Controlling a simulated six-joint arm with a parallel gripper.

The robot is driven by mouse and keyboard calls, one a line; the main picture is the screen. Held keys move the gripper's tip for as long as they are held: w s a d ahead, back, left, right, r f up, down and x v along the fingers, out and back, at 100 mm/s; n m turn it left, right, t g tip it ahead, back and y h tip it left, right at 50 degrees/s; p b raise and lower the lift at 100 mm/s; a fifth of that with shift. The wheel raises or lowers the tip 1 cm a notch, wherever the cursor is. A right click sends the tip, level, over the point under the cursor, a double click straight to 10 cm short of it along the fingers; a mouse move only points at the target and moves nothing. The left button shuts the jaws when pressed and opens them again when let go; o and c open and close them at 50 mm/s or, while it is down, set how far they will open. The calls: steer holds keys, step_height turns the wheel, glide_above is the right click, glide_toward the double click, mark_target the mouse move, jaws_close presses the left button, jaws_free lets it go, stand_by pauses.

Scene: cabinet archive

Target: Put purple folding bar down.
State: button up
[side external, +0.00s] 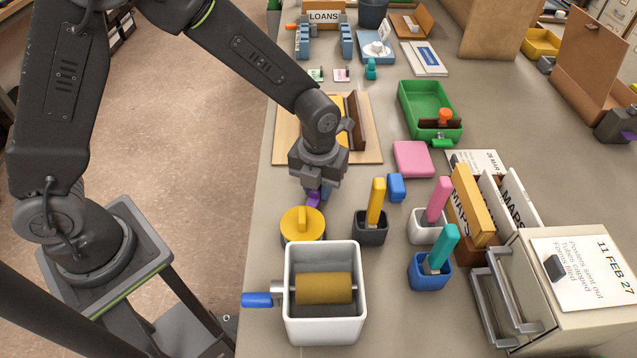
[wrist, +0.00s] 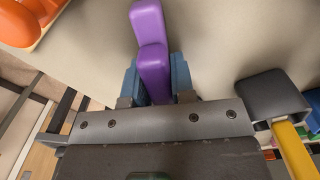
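My gripper (side external: 318,190) points down above the table, behind the yellow round lid and the dark grey cup. It is shut on the purple folding bar (side external: 312,199). In the wrist view the purple bar (wrist: 152,62) sits between the two blue-grey fingers (wrist: 156,80), with its far end sticking out beyond them. The fingers hide part of the bar in the side view. I cannot tell whether the bar touches the table.
The yellow round lid (side external: 302,224), dark grey cup (side external: 370,228) with a yellow handle, and blue block (side external: 396,186) are close by. A white box (side external: 323,328) with a roller stands in front. A wooden board (side external: 278,135) lies behind. Bare table shows between them.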

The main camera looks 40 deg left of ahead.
steer(key=o, duration=0.5)
steer(key=shift+c, duration=0.2)
step_height(320, 180, up, 12)
steer(key=s+a+r+n+t, duration=0.2)
steer(key=s+a+r+n, duration=0.1)
steer(key=n, duration=0.7)
steer(key=s+a+r+n+t, duration=0.1)
steer(key=s+a+r+n, duration=0.2)
steer(key=s+a+n, duration=0.2)
steer(key=s+a+r+n+t, duration=0.2)
steer(key=s+n, duration=0.6)
steer(key=n, duration=0.8)
steer(key=shift+s+a+r+t, duration=0.3)
steer(key=shift+a+r, duration=0.4)
steer(key=shift+a, duration=0.25)
